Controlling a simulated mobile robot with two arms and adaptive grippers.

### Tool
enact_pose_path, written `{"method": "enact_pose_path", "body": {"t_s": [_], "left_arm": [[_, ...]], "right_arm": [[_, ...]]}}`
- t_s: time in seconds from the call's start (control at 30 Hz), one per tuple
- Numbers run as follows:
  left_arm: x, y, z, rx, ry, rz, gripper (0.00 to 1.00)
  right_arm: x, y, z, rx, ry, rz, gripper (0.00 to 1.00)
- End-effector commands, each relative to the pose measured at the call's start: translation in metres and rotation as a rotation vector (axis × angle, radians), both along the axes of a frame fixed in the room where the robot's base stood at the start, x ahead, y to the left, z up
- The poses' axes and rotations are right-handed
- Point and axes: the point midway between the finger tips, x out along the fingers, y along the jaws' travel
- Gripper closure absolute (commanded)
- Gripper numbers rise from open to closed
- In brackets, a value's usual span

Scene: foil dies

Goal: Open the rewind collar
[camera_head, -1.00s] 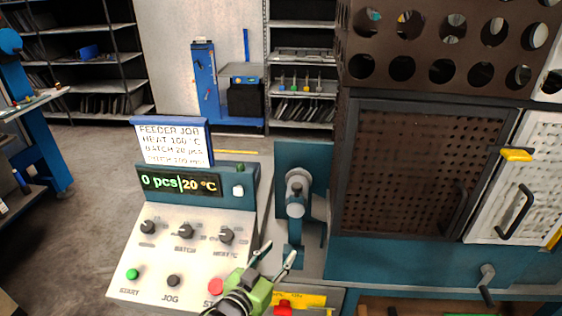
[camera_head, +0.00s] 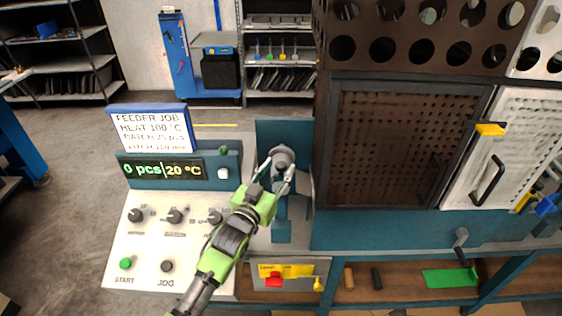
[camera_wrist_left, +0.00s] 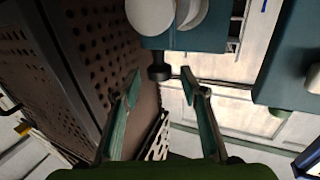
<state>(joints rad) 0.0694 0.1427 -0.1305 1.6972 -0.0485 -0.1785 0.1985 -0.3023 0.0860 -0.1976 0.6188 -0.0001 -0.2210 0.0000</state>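A grey round spindle part (camera_head: 283,155), apparently the rewind collar, sticks out from a teal upright plate (camera_head: 284,131) left of the perforated door. In the left wrist view, pale round discs (camera_wrist_left: 152,14) show at the top with a dark knob (camera_wrist_left: 159,67) below them. My left gripper (camera_head: 277,172) is open, its fingers on either side of the spindle's front and partly covering it. In the left wrist view, the open left gripper (camera_wrist_left: 160,82) has the knob just beyond and between its fingertips. I cannot tell whether they touch. My right gripper is not in view.
A control panel (camera_head: 150,232) with knobs, buttons and a display (camera_head: 163,169) stands left of my arm. The brown perforated door (camera_head: 385,150) stands close on the right. A yellow plate with a red knob (camera_head: 273,280) is below.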

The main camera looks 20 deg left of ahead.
Motion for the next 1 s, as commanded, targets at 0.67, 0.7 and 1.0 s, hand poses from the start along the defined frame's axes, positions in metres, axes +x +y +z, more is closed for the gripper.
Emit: {"method": "enact_pose_path", "body": {"t_s": [0.67, 0.7, 1.0], "left_arm": [[0.025, -0.003, 0.0, 0.001, 0.0, 0.0, 0.81], [0.025, -0.003, 0.0, 0.0, 0.0, 0.0, 0.92], [0.025, -0.003, -0.002, 0.002, -0.007, 0.0, 1.0]], "right_arm": [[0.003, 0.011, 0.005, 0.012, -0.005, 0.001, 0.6], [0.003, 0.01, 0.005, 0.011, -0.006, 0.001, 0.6], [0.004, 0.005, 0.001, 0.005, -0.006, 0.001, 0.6]]}}
